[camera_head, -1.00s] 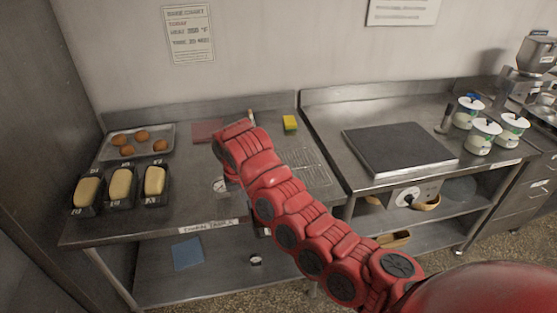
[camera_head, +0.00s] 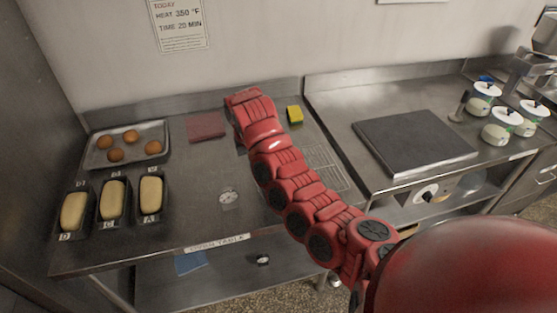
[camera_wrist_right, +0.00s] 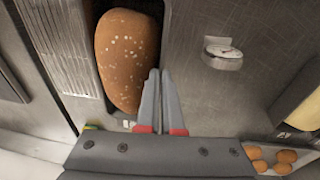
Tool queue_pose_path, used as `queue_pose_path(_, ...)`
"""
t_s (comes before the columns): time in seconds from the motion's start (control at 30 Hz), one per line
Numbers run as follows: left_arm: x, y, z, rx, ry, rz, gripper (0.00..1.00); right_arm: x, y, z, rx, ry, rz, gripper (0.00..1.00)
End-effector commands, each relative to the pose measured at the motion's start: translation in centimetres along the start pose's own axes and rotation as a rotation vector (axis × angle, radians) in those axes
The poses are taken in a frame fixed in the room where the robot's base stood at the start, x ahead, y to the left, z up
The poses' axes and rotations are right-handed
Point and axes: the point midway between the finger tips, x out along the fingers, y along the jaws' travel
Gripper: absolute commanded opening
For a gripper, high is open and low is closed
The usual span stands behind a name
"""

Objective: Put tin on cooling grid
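In the right wrist view a dark tin (camera_wrist_right: 164,25) holds a brown seeded loaf (camera_wrist_right: 127,60). My right gripper (camera_wrist_right: 160,72) has its fingers close together at the tin's side wall, shut on it. The cooling grid (camera_wrist_right: 68,45) lies left of the tin in that view. In the head view the grid (camera_head: 328,168) lies on the table's right part, beside my right arm. The arm hides its own fingers and the seeded loaf's tin there. My left gripper is out of view.
Three dark tins with pale loaves (camera_head: 112,200) stand at the table's left. Behind them is a tray (camera_head: 92,160) of round buns. A red cloth (camera_head: 205,126), a yellow sponge (camera_head: 295,115) and a round dial (camera_head: 228,197) lie on the table. A dark plate (camera_head: 415,142) is further right.

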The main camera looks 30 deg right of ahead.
Motion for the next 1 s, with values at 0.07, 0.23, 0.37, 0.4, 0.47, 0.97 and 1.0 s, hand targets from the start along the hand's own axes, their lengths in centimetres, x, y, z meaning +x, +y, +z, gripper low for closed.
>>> queue_pose_path(0.07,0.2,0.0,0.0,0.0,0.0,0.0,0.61,0.1,1.1,-0.7,0.001,0.006,0.001,0.0)
queue_pose_path(0.23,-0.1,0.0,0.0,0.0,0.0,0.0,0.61,0.8,3.0,-1.7,0.0,0.005,0.002,0.0)
queue_pose_path(0.37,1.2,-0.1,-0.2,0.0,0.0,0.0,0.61,0.8,5.2,-2.7,0.0,-0.003,0.006,0.0)
queue_pose_path(0.4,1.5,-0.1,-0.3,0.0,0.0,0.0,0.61,0.9,5.9,-3.1,0.003,0.002,0.003,0.0)
queue_pose_path(0.47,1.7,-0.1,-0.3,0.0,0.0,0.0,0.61,1.2,6.3,-3.4,-0.003,0.0,0.005,0.0)
queue_pose_path(0.97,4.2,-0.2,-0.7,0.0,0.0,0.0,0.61,3.5,7.6,-3.9,-0.002,-0.006,0.0,0.0)
queue_pose_path(1.0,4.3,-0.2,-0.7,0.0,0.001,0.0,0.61,4.0,7.5,-4.0,-0.003,-0.002,0.0,0.0)
